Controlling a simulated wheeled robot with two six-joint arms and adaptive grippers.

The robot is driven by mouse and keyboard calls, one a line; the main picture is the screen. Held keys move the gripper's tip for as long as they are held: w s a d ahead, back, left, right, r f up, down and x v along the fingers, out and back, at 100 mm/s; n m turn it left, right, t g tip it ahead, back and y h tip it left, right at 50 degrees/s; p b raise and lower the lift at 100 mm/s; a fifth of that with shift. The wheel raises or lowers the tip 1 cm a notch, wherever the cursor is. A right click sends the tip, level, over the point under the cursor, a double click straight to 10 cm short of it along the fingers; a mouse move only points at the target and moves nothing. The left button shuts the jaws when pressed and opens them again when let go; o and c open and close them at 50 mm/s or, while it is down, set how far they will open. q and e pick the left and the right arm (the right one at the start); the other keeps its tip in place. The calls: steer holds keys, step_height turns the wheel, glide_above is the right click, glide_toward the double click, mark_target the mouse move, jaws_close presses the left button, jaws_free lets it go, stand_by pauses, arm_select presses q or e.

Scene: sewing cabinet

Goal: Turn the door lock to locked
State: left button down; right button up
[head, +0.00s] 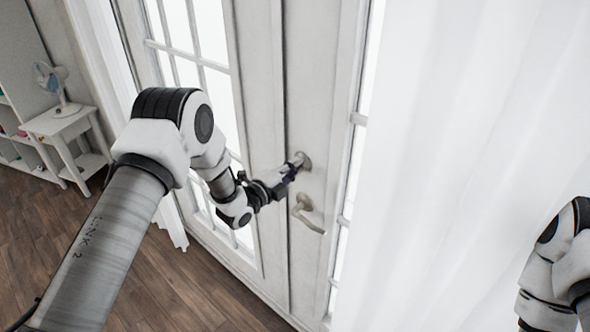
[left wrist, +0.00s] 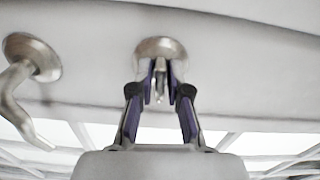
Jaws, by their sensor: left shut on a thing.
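The door lock (head: 304,160) is a round metal rosette with a small thumb-turn, set on the white door above the lever handle (head: 306,212). My left gripper (head: 294,166) reaches it from the left and is shut on the thumb-turn. In the left wrist view the two fingers of the left gripper (left wrist: 160,82) sit on either side of the thumb-turn (left wrist: 160,66), which looks in line with the fingers. The fingers partly hide the lock. My right arm shows at the right edge of the head view, but its gripper is out of frame.
The lever handle, also in the left wrist view (left wrist: 33,58), stands close to the lock. White curtains (head: 460,130) hang to the right. A small white table (head: 62,124) with a fan (head: 50,82) stands far left. The wooden floor (head: 190,285) is clear.

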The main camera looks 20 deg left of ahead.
arm_select(q)
steer(key=n+b, duration=0.3)
steer(key=shift+f+n, duration=0.25)
steer(key=shift+n, duration=0.15)
steer(key=n+b, duration=0.4)
steer(key=n, duration=0.1)
steer(key=n+b, duration=0.1)
steer(key=n, duration=0.3)
steer(key=shift+r+b, duration=0.1)
steer(key=shift+b, duration=0.2)
steer(key=shift+r+n+b, duration=0.1)
steer(key=shift+n+b, duration=0.45)
steer(key=shift+n, duration=1.65)
steer(key=c, duration=1.3)
jaws_free()
steer(key=shift+o, duration=0.2)
